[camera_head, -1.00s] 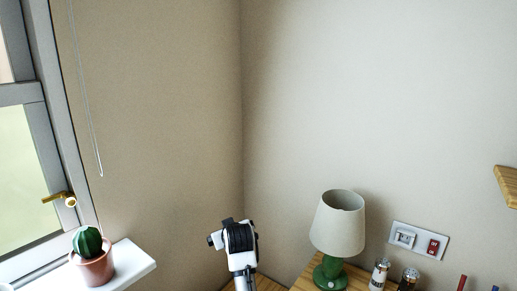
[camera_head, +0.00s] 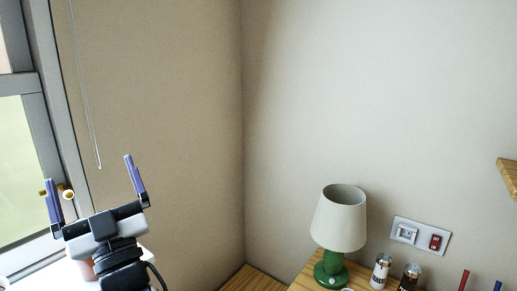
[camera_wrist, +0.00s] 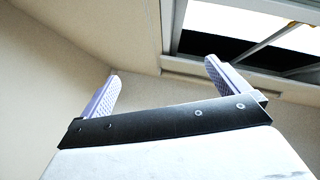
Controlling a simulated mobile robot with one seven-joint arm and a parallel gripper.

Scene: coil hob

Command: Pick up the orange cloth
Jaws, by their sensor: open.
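No orange cloth shows in the head view or the wrist view. My gripper (camera_head: 91,182) is raised at the lower left of the head view, in front of the window sill. Its two purple fingers point up and stand wide apart with nothing between them. In the wrist view the open fingers (camera_wrist: 160,88) frame only bare wall, with the window at the upper right.
A potted cactus's pot (camera_head: 86,270) is mostly hidden behind my gripper on the white sill. A green lamp with a cream shade (camera_head: 339,218), two shakers (camera_head: 396,274) and a wooden counter (camera_head: 255,280) are at the bottom. A wall socket (camera_head: 421,236) and a shelf (camera_head: 508,178) are right.

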